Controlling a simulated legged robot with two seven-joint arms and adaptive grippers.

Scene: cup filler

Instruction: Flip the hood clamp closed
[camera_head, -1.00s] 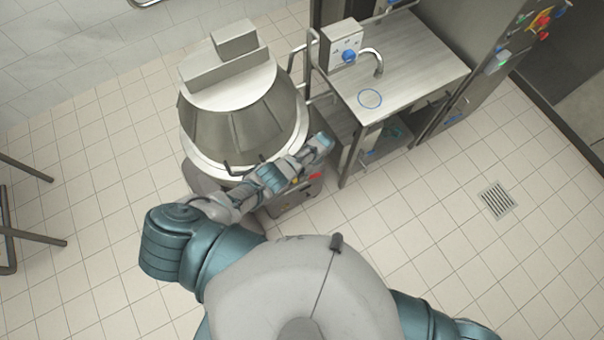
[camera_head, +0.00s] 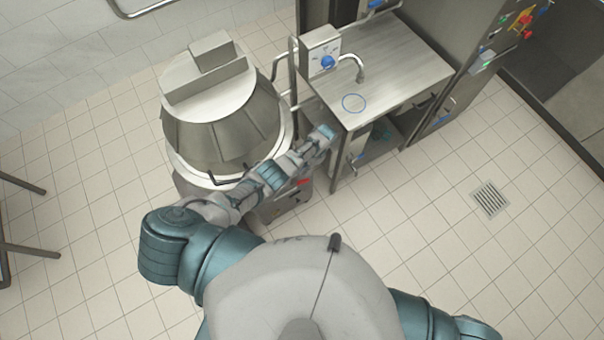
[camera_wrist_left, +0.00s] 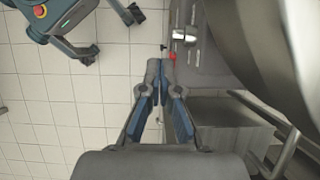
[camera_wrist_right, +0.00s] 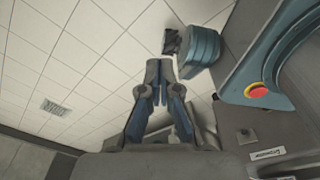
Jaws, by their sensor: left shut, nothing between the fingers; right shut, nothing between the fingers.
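The hooded metal vessel (camera_head: 222,125) stands ahead of me, left of centre in the head view, its hood down over a pale rim. A dark bent handle (camera_head: 216,181), which may be the hood clamp, shows at its near rim. Whether the clamp is open or closed cannot be told. My left gripper (camera_head: 328,131) is past the vessel's right side, near the sink table. My right gripper (camera_wrist_right: 159,68) is shut and empty.
A steel sink table (camera_head: 395,70) with a tap (camera_head: 358,68) stands right of the vessel. A tall cabinet with coloured buttons (camera_head: 520,25) is farther right. A floor drain (camera_head: 490,198) lies in open tiled floor. Dark metal legs (camera_head: 25,245) show at the left edge.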

